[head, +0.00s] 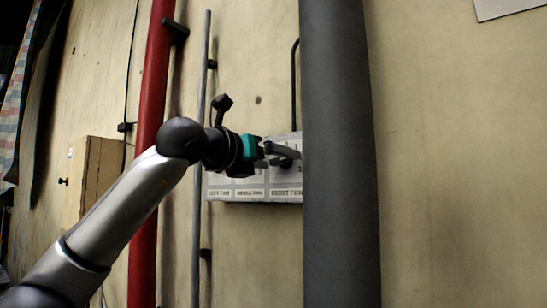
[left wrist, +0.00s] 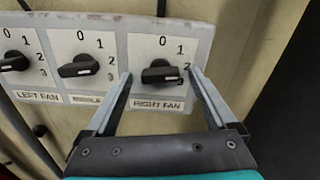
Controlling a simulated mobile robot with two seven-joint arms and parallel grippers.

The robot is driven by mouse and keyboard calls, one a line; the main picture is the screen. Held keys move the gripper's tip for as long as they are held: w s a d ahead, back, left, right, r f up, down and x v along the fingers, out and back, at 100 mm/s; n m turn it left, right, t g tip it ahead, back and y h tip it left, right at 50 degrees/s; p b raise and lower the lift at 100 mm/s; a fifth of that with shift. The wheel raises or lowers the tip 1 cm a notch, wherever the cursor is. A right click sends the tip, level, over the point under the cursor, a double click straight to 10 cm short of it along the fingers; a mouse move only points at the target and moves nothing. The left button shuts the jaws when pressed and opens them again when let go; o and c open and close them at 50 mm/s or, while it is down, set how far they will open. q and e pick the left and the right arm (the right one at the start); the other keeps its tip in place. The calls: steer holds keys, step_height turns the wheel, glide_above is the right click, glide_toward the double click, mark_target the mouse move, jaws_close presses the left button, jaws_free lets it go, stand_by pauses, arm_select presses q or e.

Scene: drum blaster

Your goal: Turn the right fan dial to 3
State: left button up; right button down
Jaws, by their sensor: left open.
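The right fan dial (left wrist: 160,74) is a black knob on a light panel (left wrist: 195,32), above a RIGHT FAN label, with the numbers 0, 1 and 2 visible around it. My left gripper (left wrist: 160,76) is open, with one finger on each side of this dial and small gaps between. In the head view, my left gripper (head: 283,153) is at the panel (head: 230,182), by its right part. My right gripper is not in view.
The left fan dial (left wrist: 15,61) and a middle dial (left wrist: 78,67) sit to the left on the same panel. A thick dark grey column (head: 340,150) stands close right of the panel in the head view. A red pipe (head: 150,100) and a thin grey pipe (head: 200,110) run up the wall at left.

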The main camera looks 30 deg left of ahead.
arm_select(q)
steer(key=c, duration=1.4)
steer(key=shift+m, duration=0.3)
steer(key=m, duration=0.2)
steer(key=shift+m, duration=0.3)
steer(key=m+p, duration=0.1)
steer(key=m, duration=0.3)
steer(key=shift+m, duration=0.6)
steer(key=o, duration=1.4)
